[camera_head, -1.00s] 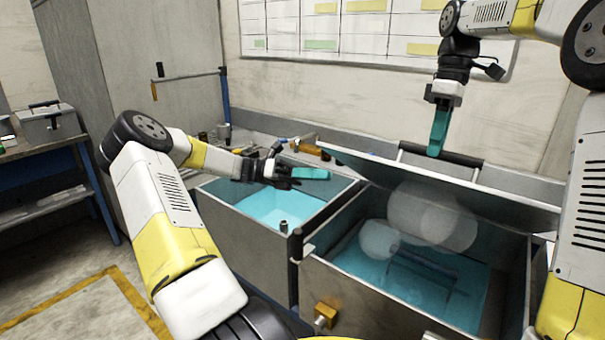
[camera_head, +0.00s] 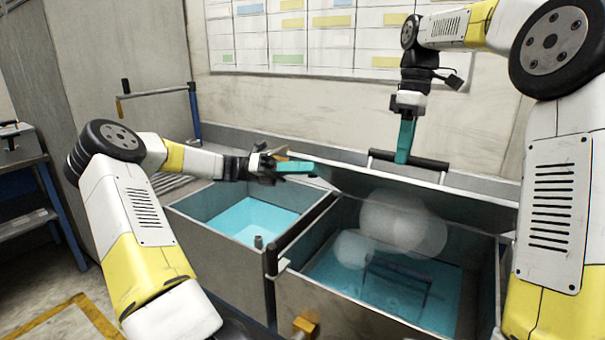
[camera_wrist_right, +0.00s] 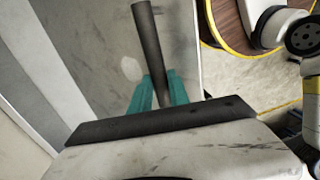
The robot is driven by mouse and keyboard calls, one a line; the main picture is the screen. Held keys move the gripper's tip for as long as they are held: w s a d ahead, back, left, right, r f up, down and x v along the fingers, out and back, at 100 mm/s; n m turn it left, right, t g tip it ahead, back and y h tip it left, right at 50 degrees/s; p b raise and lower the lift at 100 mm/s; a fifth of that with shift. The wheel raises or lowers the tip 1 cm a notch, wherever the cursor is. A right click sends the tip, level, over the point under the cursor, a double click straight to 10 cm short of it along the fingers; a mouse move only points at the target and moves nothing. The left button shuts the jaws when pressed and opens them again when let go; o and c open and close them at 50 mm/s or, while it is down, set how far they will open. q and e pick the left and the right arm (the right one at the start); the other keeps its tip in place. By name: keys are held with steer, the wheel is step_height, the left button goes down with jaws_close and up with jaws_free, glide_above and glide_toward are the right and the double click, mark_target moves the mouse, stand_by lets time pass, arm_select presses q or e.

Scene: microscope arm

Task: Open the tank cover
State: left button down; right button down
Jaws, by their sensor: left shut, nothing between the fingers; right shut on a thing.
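The tank cover (camera_head: 465,211) is a grey metal lid, raised and tilted up steeply at the back of the right-hand tank (camera_head: 345,308). A black bar handle (camera_head: 432,163) runs along its upper edge. My right gripper (camera_head: 403,158) comes down from above with teal fingers shut on the handle. In the right wrist view, the dark handle bar (camera_wrist_right: 148,45) runs between the teal fingers (camera_wrist_right: 158,92). My left gripper (camera_head: 308,168) is shut and empty, above the back of the left-hand tank (camera_head: 215,240), left of the cover.
Both tanks have blue bottoms. Pale translucent round shapes (camera_head: 400,222) and a dark frame (camera_head: 398,268) show in the right tank. A brass fitting (camera_head: 304,327) sticks out at the front. A wall with a chart (camera_head: 300,35) stands close behind.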

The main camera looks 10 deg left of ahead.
arm_select(q)
steer(key=shift+w+d+r, duration=0.15)
steer(key=shift+w+r, duration=0.4)
steer(key=shift+r, duration=0.2)
arm_select(e)
steer(key=shift+w+d+f, duration=0.1)
steer(key=shift+w+f, duration=0.05)
steer(key=shift+f, duration=0.3)
arm_select(q)
steer(key=shift+d, duration=0.1)
arm_select(e)
steer(key=c, duration=1.3)
jaws_free()
steer(key=shift+r, duration=0.1)
steer(key=shift+o, duration=0.2)
arm_select(q)
steer(key=shift+f, duration=0.1)
arm_select(e)
steer(key=shift+r, duration=0.1)
